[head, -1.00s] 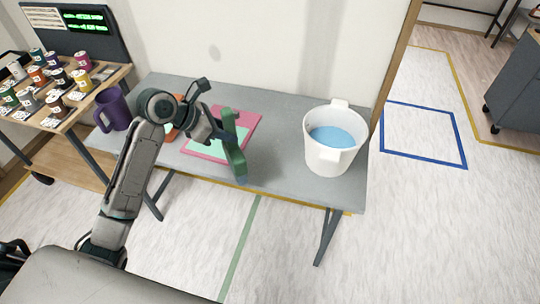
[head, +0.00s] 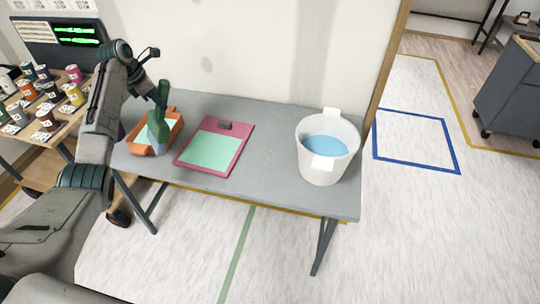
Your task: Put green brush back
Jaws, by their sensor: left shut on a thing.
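The green brush (head: 158,124) is in my left gripper (head: 160,102), which is shut on its upper part. The brush hangs roughly upright, with its pale lower end over or in the orange tray (head: 139,149) at the left end of the grey table. I cannot tell whether it touches the tray's bottom. The tray has a light green inside, partly hidden by the brush. My right gripper is not in view.
A pink board with a mint-green face (head: 212,150) lies right of the tray. A white bucket of blue liquid (head: 324,165) stands at the table's right end. The grey table (head: 266,150) is clear between them. Several paint cans crowd the left table.

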